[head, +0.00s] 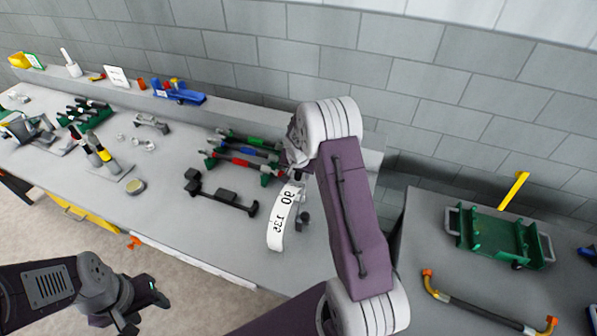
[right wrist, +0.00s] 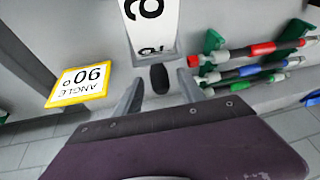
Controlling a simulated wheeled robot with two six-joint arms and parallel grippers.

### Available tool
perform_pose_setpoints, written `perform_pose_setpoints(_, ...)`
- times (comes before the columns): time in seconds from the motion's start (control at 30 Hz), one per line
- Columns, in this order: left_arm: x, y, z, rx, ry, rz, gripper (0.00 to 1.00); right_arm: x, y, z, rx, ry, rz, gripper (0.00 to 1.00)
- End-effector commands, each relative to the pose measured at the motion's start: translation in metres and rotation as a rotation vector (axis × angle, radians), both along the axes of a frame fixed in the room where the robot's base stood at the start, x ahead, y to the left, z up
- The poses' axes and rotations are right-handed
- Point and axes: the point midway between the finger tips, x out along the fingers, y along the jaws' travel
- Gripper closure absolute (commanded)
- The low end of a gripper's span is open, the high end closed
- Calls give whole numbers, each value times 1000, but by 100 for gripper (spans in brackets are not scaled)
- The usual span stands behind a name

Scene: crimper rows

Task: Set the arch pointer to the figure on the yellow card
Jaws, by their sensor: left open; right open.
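The yellow-edged card (right wrist: 80,85) shows upside down at the left of the right wrist view and reads "ANGLE 90°". I cannot make it out in the head view. The white arch scale (head: 276,234) stands near the bench's right end, with 90 and 135 legible. Its lower part (right wrist: 152,25) shows at the top of the right wrist view. A dark rounded knob (right wrist: 159,80), apparently the pointer's, lies between the open fingers of my right gripper (right wrist: 160,92); contact is not clear. My left gripper (head: 148,303) is open and empty, in front of the bench.
A green rack (head: 267,180) with red, blue and green-marked tools stands beside the arch. A black bender-like tool (head: 222,194) lies left of the arch. A green tray (head: 497,238) and an orange-ended bar (head: 480,312) are on the right table.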

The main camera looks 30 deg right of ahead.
Motion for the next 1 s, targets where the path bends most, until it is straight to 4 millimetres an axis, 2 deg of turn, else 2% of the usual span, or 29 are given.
perform_pose_setpoints(0.1, 0, 0, 0, 0, 0, 0, 50, 0, 0, 0, 0, 0, 0, 56)
perform_pose_setpoints(0.27, 0, 0, 0, 0, 0, 0, 50, 0, 0, 0, -1, -1, 0, 100)
perform_pose_setpoints(1.0, 0, 0, 0, 0, 0, 0, 50, 0, 0, 1, -1, 0, 2, 100)
